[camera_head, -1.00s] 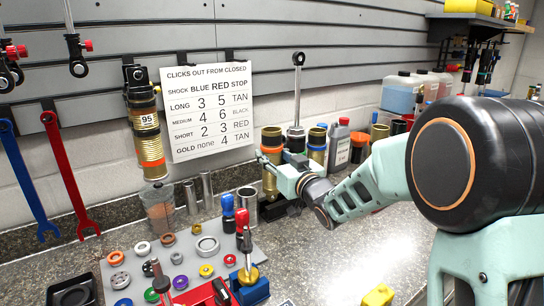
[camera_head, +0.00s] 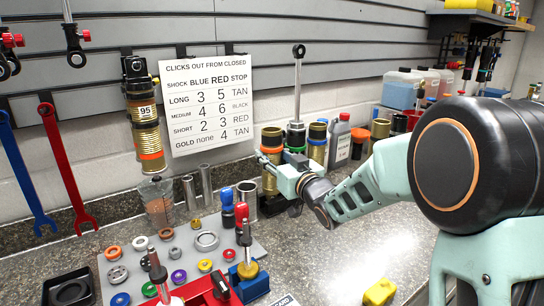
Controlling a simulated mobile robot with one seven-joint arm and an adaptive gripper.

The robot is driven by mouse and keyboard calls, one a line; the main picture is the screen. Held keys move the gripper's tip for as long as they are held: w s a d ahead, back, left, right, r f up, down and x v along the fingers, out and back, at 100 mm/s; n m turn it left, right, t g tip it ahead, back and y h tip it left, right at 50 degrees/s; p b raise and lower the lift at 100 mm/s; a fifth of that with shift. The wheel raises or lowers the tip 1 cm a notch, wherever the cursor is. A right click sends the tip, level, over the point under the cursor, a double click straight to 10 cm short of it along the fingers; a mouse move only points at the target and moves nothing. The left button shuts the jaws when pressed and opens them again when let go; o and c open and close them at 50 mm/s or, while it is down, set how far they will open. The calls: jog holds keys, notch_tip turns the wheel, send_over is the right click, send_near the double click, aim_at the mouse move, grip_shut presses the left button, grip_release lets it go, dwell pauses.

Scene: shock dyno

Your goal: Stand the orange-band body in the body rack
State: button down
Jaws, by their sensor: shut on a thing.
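The orange-band body (camera_head: 270,182) is a gold cylinder with a dark top. It stands upright at the left end of a row of gold bodies. To the right are a green-band body (camera_head: 297,150) beneath a tall shaft and a blue-band body (camera_head: 317,148).
A grey bottle (camera_head: 340,142) and more canisters (camera_head: 380,130) stand to the right. Metal sleeves (camera_head: 247,196) stand left of my gripper. A grey mat (camera_head: 225,250) holds rings and tools. A gold shock (camera_head: 146,130) hangs on the wall. The counter at front right is mostly clear.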

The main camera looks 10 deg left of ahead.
jog(key=shift+f+b, duration=0.6)
jog(key=shift+b, duration=0.05)
jog(key=c, duration=1.4)
grip_release()
jog(key=shift+o, duration=1.2)
jog(key=shift+f, duration=0.2)
jog(key=v, duration=1.2)
jog(key=shift+r, duration=0.15)
